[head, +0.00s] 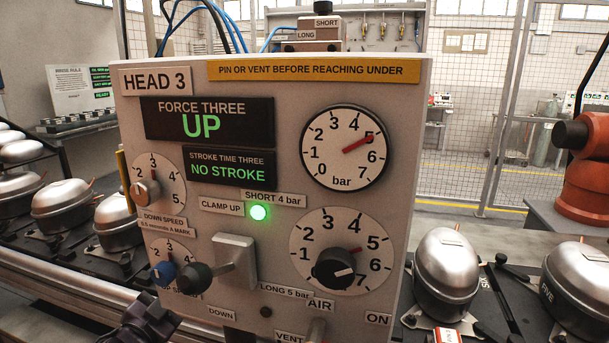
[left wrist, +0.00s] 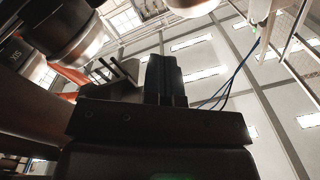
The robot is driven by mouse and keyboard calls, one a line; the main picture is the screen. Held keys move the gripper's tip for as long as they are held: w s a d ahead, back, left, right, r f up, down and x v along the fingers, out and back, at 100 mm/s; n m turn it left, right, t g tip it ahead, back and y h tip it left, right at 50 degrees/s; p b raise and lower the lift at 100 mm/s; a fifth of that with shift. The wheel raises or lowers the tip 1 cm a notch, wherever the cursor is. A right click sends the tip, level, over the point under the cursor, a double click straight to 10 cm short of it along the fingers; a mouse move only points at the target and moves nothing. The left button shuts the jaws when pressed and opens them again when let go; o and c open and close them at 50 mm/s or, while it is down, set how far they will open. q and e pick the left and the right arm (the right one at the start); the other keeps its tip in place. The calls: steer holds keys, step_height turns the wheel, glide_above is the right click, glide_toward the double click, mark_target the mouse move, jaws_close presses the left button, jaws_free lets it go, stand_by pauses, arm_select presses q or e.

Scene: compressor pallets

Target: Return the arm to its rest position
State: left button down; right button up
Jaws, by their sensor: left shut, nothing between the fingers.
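My left gripper (head: 150,318) shows dark at the bottom edge of the head view, in front of the lower left corner of the HEAD 3 panel (head: 120,100). It is below and left of the black-knobbed lever (head: 195,278), and a gap seems to lie between them. In the left wrist view the two dark fingers of the gripper (left wrist: 166,80) are together, with nothing between them, and they point up toward the ceiling. Most of the left arm is hidden below the head view. My right gripper is in neither view.
The panel shows UP and NO STROKE, with a green lamp (head: 258,212) lit. A pressure gauge (head: 345,148) reads about 5 bar. Silver compressors (head: 62,205) stand on the left, more (head: 447,270) on the right. An orange robot arm (head: 590,180) stands at the right edge.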

arm_select(q)
steer(key=s+f+n+g+y, duration=0.1)
steer(key=s+f+n+g, duration=0.1)
steer(key=s+f, duration=0.5)
steer(key=s+f+n+g+y, duration=0.2)
steer(key=s+f, duration=0.5)
steer(key=s, duration=0.7)
steer(key=s+f+n+g+y, duration=0.1)
steer(key=s+f+n+g, duration=0.1)
steer(key=s+f+n, duration=0.2)
steer(key=s+f, duration=0.3)
steer(key=s, duration=0.4)
steer(key=shift+s+d+f+g+p, duration=0.15)
steer(key=shift+s+f+g+p, duration=0.15)
steer(key=shift+f+p, duration=0.1)
